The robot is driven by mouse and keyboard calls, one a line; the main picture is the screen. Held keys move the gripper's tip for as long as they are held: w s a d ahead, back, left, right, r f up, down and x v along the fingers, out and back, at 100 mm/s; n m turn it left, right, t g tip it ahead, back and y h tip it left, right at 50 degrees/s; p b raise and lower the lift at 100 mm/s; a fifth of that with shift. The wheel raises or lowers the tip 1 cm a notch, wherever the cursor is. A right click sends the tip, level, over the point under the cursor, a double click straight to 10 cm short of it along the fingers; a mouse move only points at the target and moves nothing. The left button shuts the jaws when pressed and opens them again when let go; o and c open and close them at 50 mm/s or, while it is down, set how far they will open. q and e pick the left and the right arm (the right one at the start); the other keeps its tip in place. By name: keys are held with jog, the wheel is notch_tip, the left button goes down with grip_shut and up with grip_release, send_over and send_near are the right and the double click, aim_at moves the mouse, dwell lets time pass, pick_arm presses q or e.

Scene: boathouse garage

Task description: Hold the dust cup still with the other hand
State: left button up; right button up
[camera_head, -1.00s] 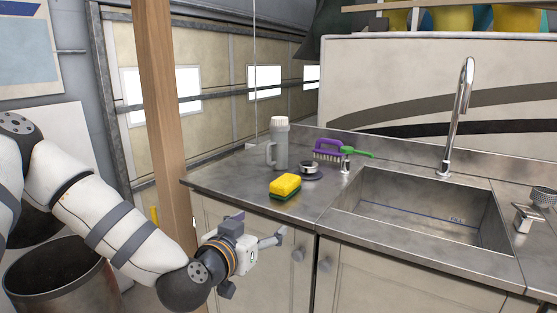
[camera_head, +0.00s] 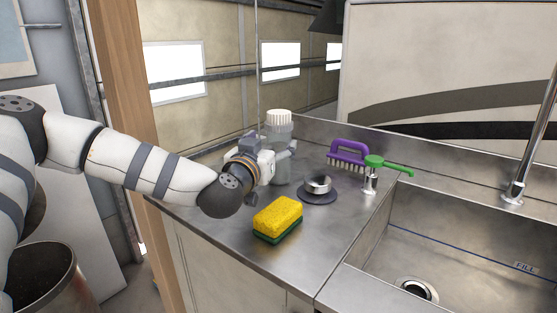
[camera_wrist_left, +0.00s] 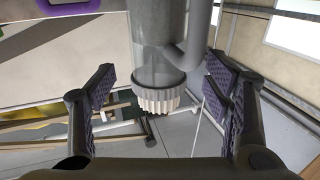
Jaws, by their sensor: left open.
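The dust cup (camera_head: 281,131) is a grey, cloudy cylinder with a white ribbed cap and a side handle. It stands upright on the steel counter, partly hidden behind my left gripper (camera_head: 279,160). In the left wrist view the dust cup (camera_wrist_left: 153,48) appears upside down, cap lowest. There the padded fingers of my left gripper (camera_wrist_left: 160,88) are spread wide, one to each side of the cup, with gaps visible. I cannot tell how deep the cup is between them. My right gripper is not in view.
A yellow and green sponge (camera_head: 278,219) lies in front of the cup. A round metal piece on a dark disc (camera_head: 318,189), a purple brush (camera_head: 348,153) and a green-topped pump (camera_head: 372,174) stand to the right, beside the sink (camera_head: 459,234).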

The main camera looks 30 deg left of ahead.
aim_at(275, 141)
pick_arm(q)
jog(key=x, duration=0.3)
jog(key=b+x, duration=0.1)
jog(key=shift+w+f, duration=0.3)
jog(key=shift+f, duration=0.1)
jog(key=shift+w+r, duration=0.15)
jog(key=shift+r, duration=0.15)
jog(key=shift+c, duration=0.2)
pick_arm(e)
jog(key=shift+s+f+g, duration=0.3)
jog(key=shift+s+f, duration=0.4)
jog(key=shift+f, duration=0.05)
pick_arm(q)
jog(key=c, duration=1.3)
jog(key=shift+c, duration=0.2)
